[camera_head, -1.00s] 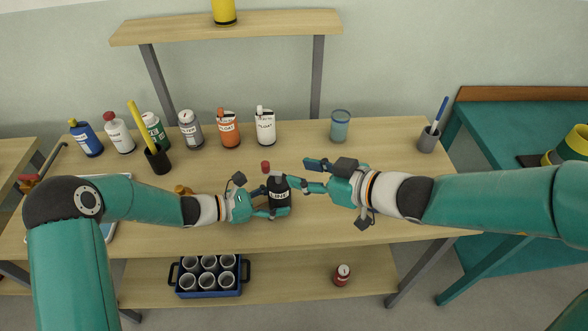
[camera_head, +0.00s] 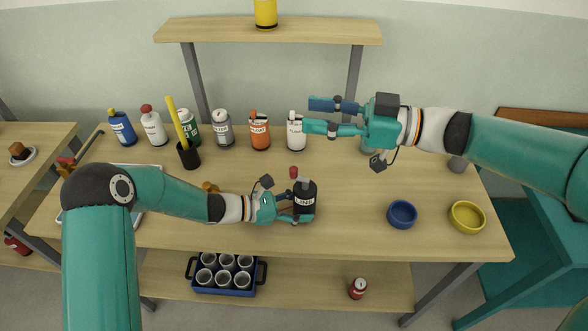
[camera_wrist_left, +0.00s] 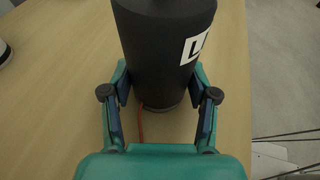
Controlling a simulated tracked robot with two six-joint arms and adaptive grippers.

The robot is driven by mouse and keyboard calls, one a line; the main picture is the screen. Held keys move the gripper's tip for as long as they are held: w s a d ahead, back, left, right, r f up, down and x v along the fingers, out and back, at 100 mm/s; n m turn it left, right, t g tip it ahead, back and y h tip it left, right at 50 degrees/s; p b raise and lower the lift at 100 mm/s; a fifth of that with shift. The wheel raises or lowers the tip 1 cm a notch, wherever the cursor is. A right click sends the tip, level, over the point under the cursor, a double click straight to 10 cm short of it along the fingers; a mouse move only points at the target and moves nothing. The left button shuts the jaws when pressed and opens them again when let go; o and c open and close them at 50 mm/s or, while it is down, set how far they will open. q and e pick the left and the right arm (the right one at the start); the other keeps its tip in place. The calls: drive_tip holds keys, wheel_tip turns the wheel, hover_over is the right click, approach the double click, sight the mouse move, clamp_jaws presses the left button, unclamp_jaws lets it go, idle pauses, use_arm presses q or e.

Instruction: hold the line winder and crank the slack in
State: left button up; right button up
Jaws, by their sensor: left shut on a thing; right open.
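The line winder (camera_head: 305,203) is a black cylinder with a white label reading "LINE", upright on the table. A red knob (camera_head: 293,172) shows at its top left. My left gripper (camera_head: 294,210) is shut around the winder's lower body from the left. In the left wrist view the winder (camera_wrist_left: 165,45) stands between the two fingers of that gripper (camera_wrist_left: 160,108), and a thin orange-red line (camera_wrist_left: 140,122) hangs beside its base. My right gripper (camera_head: 310,114) is open and empty, up and behind the winder, overlapping the white bottle (camera_head: 295,138) in view.
Several bottles stand along the back, with an orange one (camera_head: 259,132) and a grey one (camera_head: 222,130). A black cup (camera_head: 188,155) holds a yellow stick. A blue bowl (camera_head: 402,214) and a yellow bowl (camera_head: 467,216) sit at right. The table between winder and blue bowl is clear.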

sight(293, 168)
drive_tip(key=w+d+f+n+g+h, duration=0.2)
drive_tip(key=w+d+f+g, duration=0.15)
drive_tip(key=f, duration=0.45)
drive_tip(key=w+d+f+n+g+h, duration=0.2)
drive_tip(key=w+f, duration=0.2)
drive_tip(key=f, duration=0.3)
drive_tip(key=shift+h, duration=0.3)
drive_tip(key=x, duration=1.1)
drive_tip(key=shift+s+a+f, duration=0.1)
drive_tip(key=shift+s+a, duration=0.05)
drive_tip(key=shift+a, duration=0.05)
clamp_jaws()
